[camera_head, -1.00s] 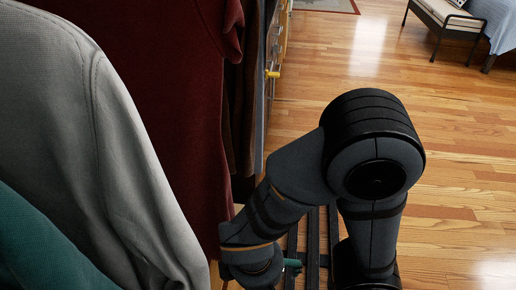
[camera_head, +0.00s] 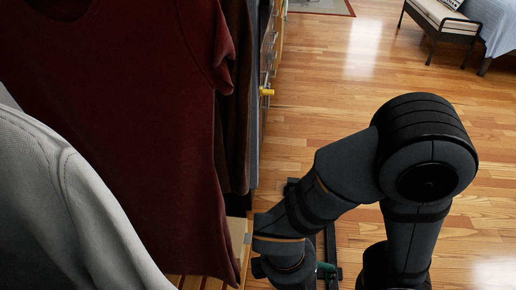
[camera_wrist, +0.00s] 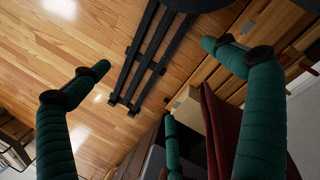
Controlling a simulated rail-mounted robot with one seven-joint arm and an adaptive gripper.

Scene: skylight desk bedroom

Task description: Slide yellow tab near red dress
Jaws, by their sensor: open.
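The yellow tab (camera_head: 267,92) is small and sticks out from the row of hanging clothes, to the right of the red dress (camera_head: 130,120), in the head view. The dark red dress hangs large at left; it also shows as a dark red strip in the wrist view (camera_wrist: 224,130). My gripper (camera_wrist: 155,56) has its green fingers spread wide in the wrist view, with nothing between them. In the head view only a bit of green finger (camera_head: 325,268) shows, low and right of the dress, apart from the tab. I cannot make out the tab clearly in the wrist view.
A grey garment (camera_head: 70,210) hangs at the lower left. Brown clothes (camera_head: 235,130) hang beside the dress. Wooden slats (camera_head: 205,283) lie below. A bench (camera_head: 440,22) stands at the far right. The wooden floor (camera_head: 340,115) between is clear.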

